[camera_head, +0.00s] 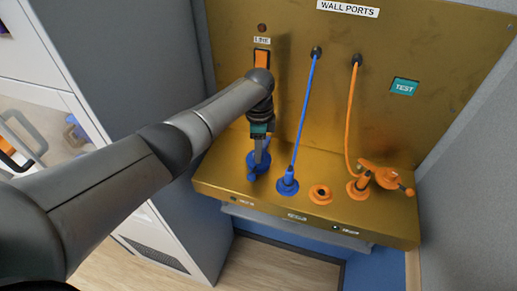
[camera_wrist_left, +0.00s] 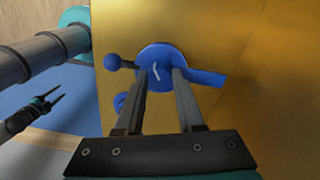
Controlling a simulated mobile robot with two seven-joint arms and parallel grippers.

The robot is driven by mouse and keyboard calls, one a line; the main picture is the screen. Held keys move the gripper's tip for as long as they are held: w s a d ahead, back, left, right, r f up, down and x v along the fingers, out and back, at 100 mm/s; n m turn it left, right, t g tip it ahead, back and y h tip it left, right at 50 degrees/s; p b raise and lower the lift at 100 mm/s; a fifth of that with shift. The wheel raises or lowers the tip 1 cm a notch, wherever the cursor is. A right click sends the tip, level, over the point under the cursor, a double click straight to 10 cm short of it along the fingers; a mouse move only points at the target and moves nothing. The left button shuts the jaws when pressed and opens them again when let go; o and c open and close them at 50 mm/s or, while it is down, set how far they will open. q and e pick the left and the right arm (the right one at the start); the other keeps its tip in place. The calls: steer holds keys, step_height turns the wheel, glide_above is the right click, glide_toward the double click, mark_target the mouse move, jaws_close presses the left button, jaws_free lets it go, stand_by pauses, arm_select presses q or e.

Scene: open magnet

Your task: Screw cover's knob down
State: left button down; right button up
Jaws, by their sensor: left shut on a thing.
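In the head view, my left gripper (camera_head: 259,157) reaches down from above onto the blue cover (camera_head: 255,176) at the left end of the brass ledge. In the left wrist view, the fingers of my left gripper (camera_wrist_left: 158,72) are on either side of the cover's round blue knob (camera_wrist_left: 157,58), which has a white mark. They are shut on it. A ball-ended handle (camera_wrist_left: 112,62) sticks out to the left and a flat blue arm (camera_wrist_left: 207,78) to the right. My right gripper (camera_wrist_left: 54,98) shows small at the left of that view, fingers apart and empty. The contact below the knob is hidden.
A blue plug (camera_head: 287,183) with a blue cable stands right of the cover. Beyond it are an open orange port (camera_head: 320,193), an orange plug (camera_head: 357,186) with its cable, and an orange cover (camera_head: 381,176). The brass wall panel (camera_head: 320,95) rises close behind. A grey cabinet stands left.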

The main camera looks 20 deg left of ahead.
arm_select(q)
steer(key=m, duration=0.6)
steer(key=shift+d, duration=0.1)
steer(key=m, duration=0.6)
steer(key=shift+m+b, duration=0.35)
steer(key=shift+m, duration=0.05)
steer(key=m, duration=0.6)
steer(key=shift+b, duration=0.3)
steer(key=m, duration=0.5)
steer(key=shift+m+t+b, duration=0.3)
steer(key=shift+m+b, duration=0.1)
steer(key=c, duration=0.5)
jaws_free()
steer(key=r, duration=1)
steer(key=r+b, duration=0.1)
steer(key=r, duration=0.4)
steer(key=shift+s+d+r, duration=0.15)
steer(key=shift+d, duration=0.15)
